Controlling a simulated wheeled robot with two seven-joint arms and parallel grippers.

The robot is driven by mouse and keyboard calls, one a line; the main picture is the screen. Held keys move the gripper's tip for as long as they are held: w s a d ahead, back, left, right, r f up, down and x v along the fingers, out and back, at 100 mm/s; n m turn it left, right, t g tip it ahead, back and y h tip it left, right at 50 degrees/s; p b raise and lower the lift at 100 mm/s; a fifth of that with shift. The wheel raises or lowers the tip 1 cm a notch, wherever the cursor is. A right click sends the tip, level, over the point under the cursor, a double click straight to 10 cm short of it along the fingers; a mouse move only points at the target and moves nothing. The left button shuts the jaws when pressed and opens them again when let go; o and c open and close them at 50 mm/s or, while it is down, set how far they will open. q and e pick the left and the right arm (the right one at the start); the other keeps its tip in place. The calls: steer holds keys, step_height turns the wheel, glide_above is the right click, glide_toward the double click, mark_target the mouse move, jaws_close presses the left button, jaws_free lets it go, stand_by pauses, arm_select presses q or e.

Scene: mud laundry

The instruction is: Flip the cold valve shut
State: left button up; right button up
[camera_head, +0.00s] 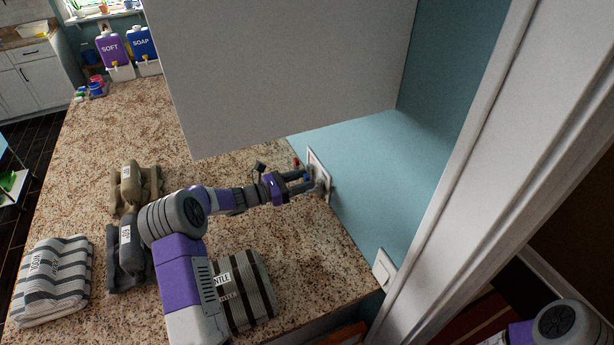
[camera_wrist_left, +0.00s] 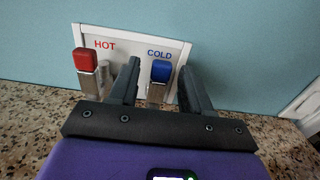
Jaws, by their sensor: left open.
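The cold valve (camera_wrist_left: 160,72) has a blue handle above a metal body, under the word COLD on a white wall plate (camera_wrist_left: 133,40). The plate also shows in the head view (camera_head: 318,172). The hot valve (camera_wrist_left: 86,64), with a red handle, is to its left; its red part shows in the head view (camera_head: 296,162). My left gripper (camera_wrist_left: 158,82) is open, with one finger on each side of the cold valve. I cannot tell whether the fingers touch it. In the head view my left gripper (camera_head: 308,183) is at the plate. My right gripper is not in view.
The granite counter (camera_head: 215,155) runs along the blue wall. A striped folded towel (camera_head: 52,280), another striped bundle (camera_head: 258,290) and grey and tan folded items (camera_head: 133,188) lie around my left arm. A white cabinet (camera_head: 290,70) hangs above. SOFT (camera_head: 112,50) and SOAP (camera_head: 143,44) containers stand far back.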

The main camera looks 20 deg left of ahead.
arm_select(q)
steer(key=shift+x, duration=0.9)
jaws_close()
